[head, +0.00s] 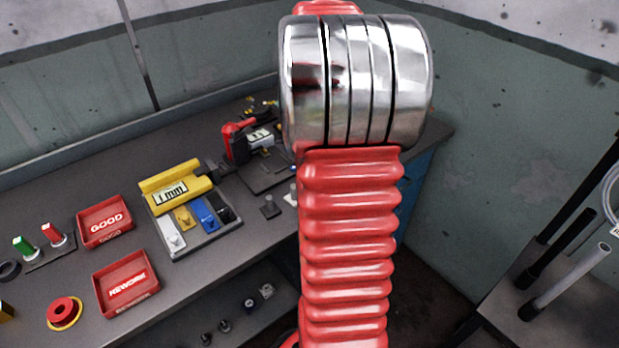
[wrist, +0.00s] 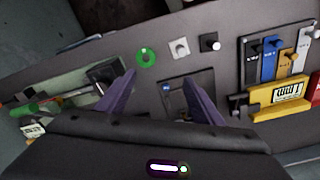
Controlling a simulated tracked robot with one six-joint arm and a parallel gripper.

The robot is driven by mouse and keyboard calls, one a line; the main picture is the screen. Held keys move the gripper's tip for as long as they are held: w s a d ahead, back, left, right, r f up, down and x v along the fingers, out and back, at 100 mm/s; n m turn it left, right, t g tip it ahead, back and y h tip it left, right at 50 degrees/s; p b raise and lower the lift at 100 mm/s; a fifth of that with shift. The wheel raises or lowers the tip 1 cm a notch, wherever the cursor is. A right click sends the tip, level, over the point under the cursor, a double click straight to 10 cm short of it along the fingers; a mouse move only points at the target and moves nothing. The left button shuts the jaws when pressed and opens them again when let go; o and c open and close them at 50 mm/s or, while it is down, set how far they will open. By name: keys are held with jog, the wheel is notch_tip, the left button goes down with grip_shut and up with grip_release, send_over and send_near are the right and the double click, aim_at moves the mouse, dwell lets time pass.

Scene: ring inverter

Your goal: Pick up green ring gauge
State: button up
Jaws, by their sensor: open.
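The green ring gauge (wrist: 146,57) lies flat on the dark bench in the wrist view, with an open hole in its middle. My gripper (wrist: 160,74) is open, its two purple fingers apart with nothing held between them. In the picture the ring is just beyond the fingertips, nearer the left finger, and apart from both. The height of the fingers above the bench is hard to tell. In the head view my red and chrome arm fills the middle; the ring and gripper do not show there.
A white block (wrist: 180,47) and a black block (wrist: 211,42) stand right of the ring. A rack of coloured blocks (wrist: 269,60) and a yellow gauge (wrist: 279,95) lie farther right. Red GOOD (head: 105,220) and REWORK (head: 126,284) trays are on the left bench.

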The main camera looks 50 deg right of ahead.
jog(key=shift+m, duration=0.3)
jog(key=d, duration=0.1)
jog(key=s+d+f, duration=0.1)
jog(key=d, duration=0.1)
jog(key=shift+s+d+f, duration=0.15)
jog(key=shift+d+f, duration=0.1)
jog(key=shift+d, duration=0.05)
jog(key=shift+f, duration=4.35)
jog(key=shift+s+f, duration=0.15)
jog(key=shift+f, duration=2.45)
jog(key=shift+c, duration=0.2)
jog(key=c, duration=1.2)
